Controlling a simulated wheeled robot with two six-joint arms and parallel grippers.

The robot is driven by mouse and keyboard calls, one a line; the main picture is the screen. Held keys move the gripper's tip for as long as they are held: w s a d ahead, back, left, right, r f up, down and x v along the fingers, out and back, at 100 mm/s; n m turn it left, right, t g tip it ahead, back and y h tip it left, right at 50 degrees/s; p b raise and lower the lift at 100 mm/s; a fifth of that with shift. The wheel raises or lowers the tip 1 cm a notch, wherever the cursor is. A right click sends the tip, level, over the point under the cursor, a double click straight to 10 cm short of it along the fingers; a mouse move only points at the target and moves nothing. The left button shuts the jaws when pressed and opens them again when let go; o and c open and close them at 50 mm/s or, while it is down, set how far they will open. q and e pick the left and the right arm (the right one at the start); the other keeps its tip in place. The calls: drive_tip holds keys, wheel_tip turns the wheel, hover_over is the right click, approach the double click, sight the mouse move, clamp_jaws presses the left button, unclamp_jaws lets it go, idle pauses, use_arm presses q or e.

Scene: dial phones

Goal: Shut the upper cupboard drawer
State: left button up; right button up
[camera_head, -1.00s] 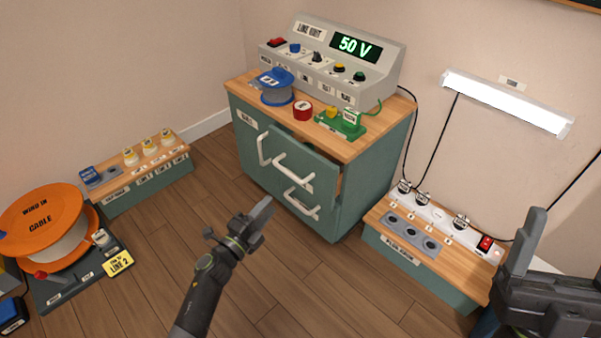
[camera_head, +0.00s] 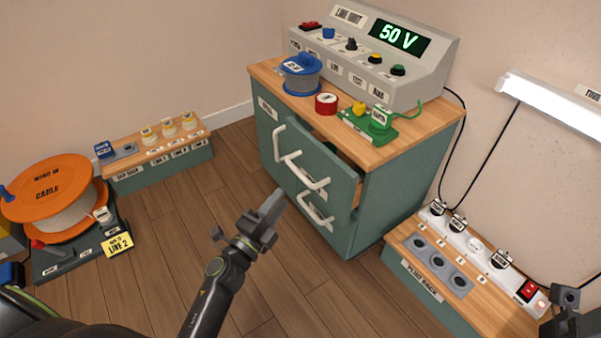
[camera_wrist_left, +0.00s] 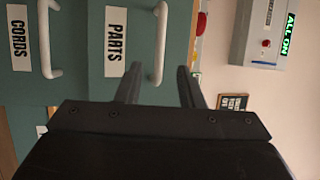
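The green cupboard (camera_head: 398,205) has a wooden top. Its upper drawer (camera_head: 340,172) stands partly out, with a dark gap behind the top of its front. The drawer's white handle (camera_head: 312,184) faces me. In the left wrist view, turned sideways, the PARTS front (camera_wrist_left: 92,80) and its white handle (camera_wrist_left: 161,45) show beside a front labelled CORDS (camera_wrist_left: 18,38). My left gripper (camera_head: 271,208) is in front of the cupboard, apart from the drawer in the head view. Its fingers (camera_wrist_left: 158,85) are spread and empty. My right gripper (camera_head: 566,300) is partly cut off at bottom right.
A 50 V console (camera_head: 375,50), blue spool (camera_head: 300,75), red tape roll (camera_head: 326,104) and green device (camera_head: 370,125) stand on the cupboard. A low socket bench (camera_head: 415,278) is at right. An orange cable reel (camera_head: 45,185) and low bench (camera_head: 165,172) are at left. Bare floor lies between.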

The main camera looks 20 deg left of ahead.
sight(300, 171)
use_arm(q)
drive_tip(key=b+x, duration=0.1)
drive_tip(key=x, duration=0.9)
drive_tip(key=shift+w, duration=0.1)
drive_tip(key=shift+c, duration=0.4)
clamp_jaws()
